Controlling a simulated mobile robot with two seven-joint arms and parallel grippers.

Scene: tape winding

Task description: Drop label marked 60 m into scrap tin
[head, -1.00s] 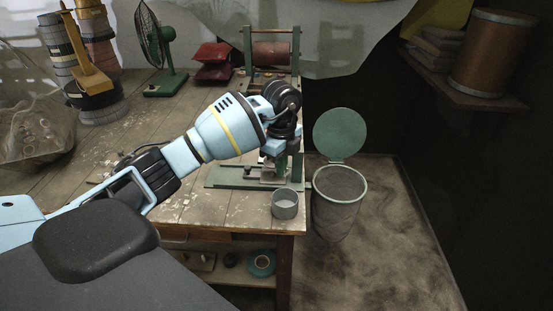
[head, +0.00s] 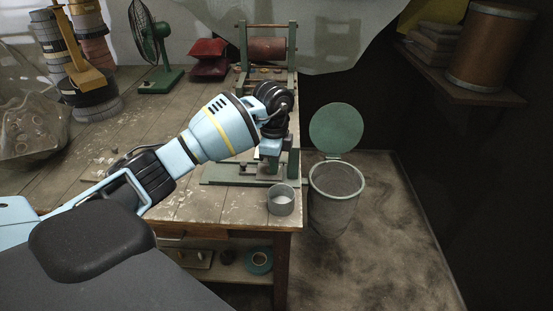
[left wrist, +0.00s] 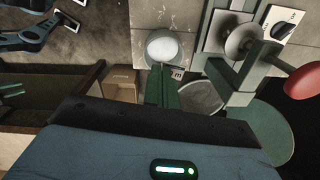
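The scrap tin (head: 281,201), a small round grey can, stands upright near the front right corner of the workbench. In the left wrist view the tin (left wrist: 164,47) shows from above with a pale inside. My left gripper (head: 271,162) is over the bench, just behind and above the tin in the head view. The label is apart from the tin's inside.
A green winding stand (head: 245,172) stands on the bench behind the tin. A mesh bin (head: 335,195) with its green lid (head: 336,130) raised stands on the floor beyond the bench's right edge. A green fan (head: 152,45) and red packets (head: 208,58) are farther back.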

